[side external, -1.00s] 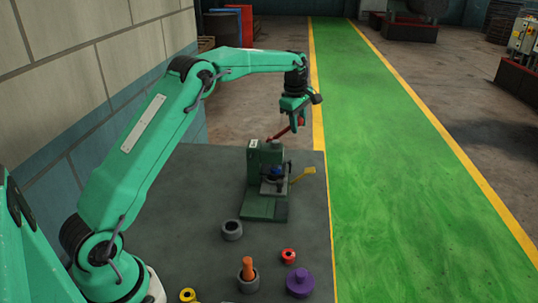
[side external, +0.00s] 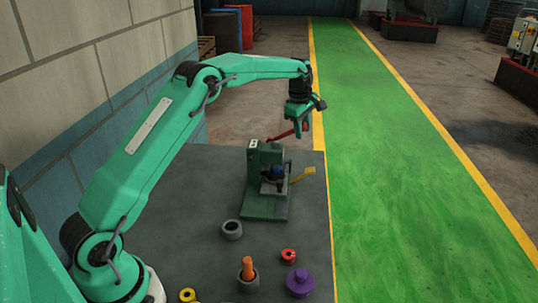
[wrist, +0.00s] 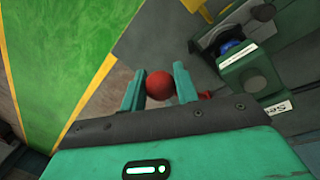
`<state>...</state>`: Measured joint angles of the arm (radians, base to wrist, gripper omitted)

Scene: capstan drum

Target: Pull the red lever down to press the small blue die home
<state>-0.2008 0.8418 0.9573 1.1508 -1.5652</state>
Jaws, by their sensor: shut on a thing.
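The red lever (side external: 284,134) rises to the right from the top of the green press (side external: 265,205). My gripper (side external: 301,128) is at the lever's outer end. In the wrist view my gripper (wrist: 160,88) has its two fingers on either side of the lever's red ball knob (wrist: 160,85), shut on it. The blue die (side external: 278,170) sits in the press under its head, partly hidden; its blue also shows in the wrist view (wrist: 231,47). A yellow handle (side external: 304,173) sticks out to the right of the press.
Near the bench front stand a grey ring (side external: 232,230), a red ring (side external: 288,255), a purple knobbed piece (side external: 299,282), an orange peg (side external: 247,267) in a grey cup and a yellow ring (side external: 187,295). The bench (side external: 200,190) left of the press is clear.

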